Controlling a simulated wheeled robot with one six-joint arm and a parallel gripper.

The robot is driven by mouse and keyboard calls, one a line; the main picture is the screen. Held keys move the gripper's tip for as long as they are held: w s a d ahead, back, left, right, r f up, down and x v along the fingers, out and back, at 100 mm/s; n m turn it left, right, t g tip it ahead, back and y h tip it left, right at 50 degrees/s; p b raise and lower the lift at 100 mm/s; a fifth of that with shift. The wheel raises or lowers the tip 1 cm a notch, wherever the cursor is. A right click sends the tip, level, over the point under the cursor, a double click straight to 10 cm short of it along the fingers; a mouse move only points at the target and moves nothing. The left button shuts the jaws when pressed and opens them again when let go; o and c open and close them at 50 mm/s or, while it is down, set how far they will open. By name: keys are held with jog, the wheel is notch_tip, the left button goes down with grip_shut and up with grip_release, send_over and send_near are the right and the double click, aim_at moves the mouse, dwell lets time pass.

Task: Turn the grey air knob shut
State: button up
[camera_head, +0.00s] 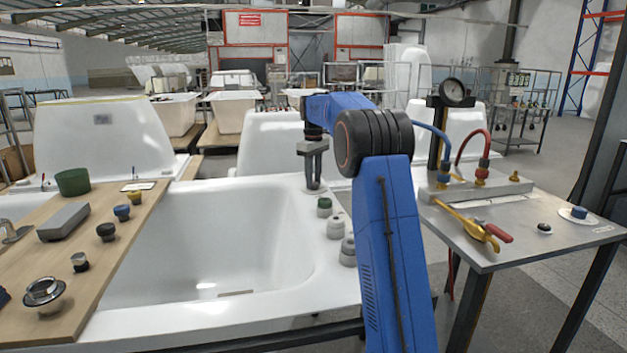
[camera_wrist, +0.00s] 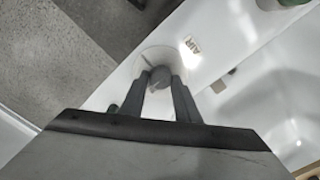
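The grey air knob (camera_wrist: 160,77) sits on a round white plate on the white tub rim, with an "AIR" label (camera_wrist: 192,45) beside it. In the wrist view, my gripper (camera_wrist: 161,80) points down at it with one finger on each side. The fingers stand apart, and the knob's top shows between their tips. Whether either finger touches it is hard to tell. In the head view, my gripper (camera_head: 314,180) is upright over the far part of the tub rim, and its fingers largely hide the knob.
A green-topped knob (camera_head: 324,206) and several grey knobs stand along the rim nearer me. The tub basin (camera_head: 215,240) is empty. A wooden board (camera_head: 130,225) with fittings lies at left.

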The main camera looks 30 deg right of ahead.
aim_at(314, 182)
jog(key=shift+o, duration=1.4)
jog(key=shift+r, duration=0.15)
notch_tip(314, 182, up, 17)
